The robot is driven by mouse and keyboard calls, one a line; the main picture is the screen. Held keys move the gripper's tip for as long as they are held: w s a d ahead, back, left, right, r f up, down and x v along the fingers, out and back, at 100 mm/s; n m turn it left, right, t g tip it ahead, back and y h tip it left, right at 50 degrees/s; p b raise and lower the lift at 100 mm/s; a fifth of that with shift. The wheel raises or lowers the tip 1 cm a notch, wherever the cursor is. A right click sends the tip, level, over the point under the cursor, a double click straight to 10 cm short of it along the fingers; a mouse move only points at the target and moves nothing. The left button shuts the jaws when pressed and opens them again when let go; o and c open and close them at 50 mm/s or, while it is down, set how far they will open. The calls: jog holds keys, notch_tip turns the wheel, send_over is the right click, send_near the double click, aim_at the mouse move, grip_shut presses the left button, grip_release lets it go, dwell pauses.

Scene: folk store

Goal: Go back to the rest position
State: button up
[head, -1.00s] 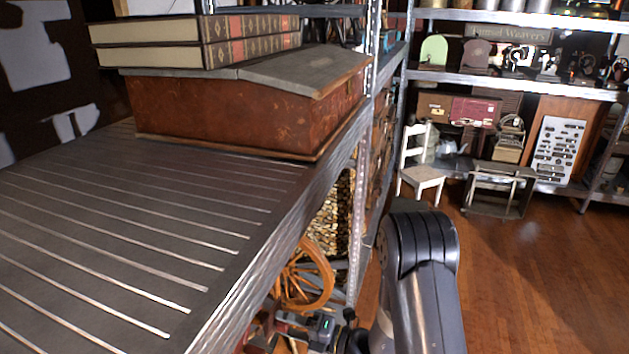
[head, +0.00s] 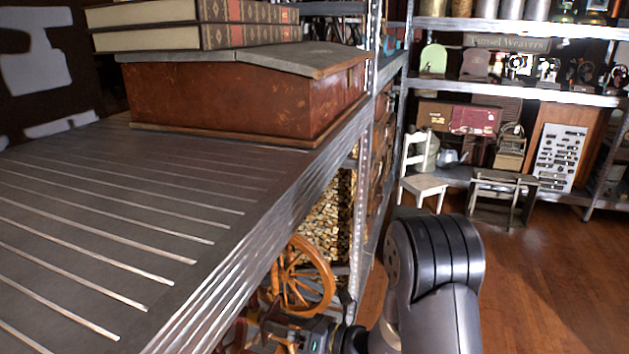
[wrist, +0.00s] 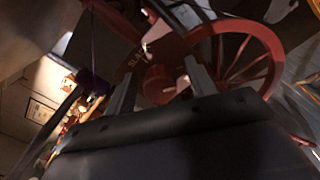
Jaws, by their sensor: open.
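My gripper (wrist: 160,85) shows in the wrist view with its two fingers spread apart and nothing between them. The wrist view is tilted and dark, with a red spoked wheel (wrist: 262,45) beyond the fingers. In the head view my dark arm rises at the lower middle, beside the metal shelf (head: 235,265). A part of my wrist shows at the bottom edge, below an orange wooden wheel (head: 305,275). The fingers themselves cannot be made out in the head view.
A red-brown box (head: 215,100) with books (head: 200,37) on top stands on the slatted shelf. A white chair (head: 422,180) and a dark wooden frame (head: 503,195) stand by the back shelves. The wooden floor (head: 560,270) at the right is clear.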

jog(key=n+b, duration=0.3)
jog(key=n, duration=0.2)
jog(key=shift+f+n, duration=0.15)
jog(key=shift+n, duration=0.25)
jog(key=n+b, duration=0.2)
jog(key=n, duration=0.3)
jog(key=shift+s, duration=0.1)
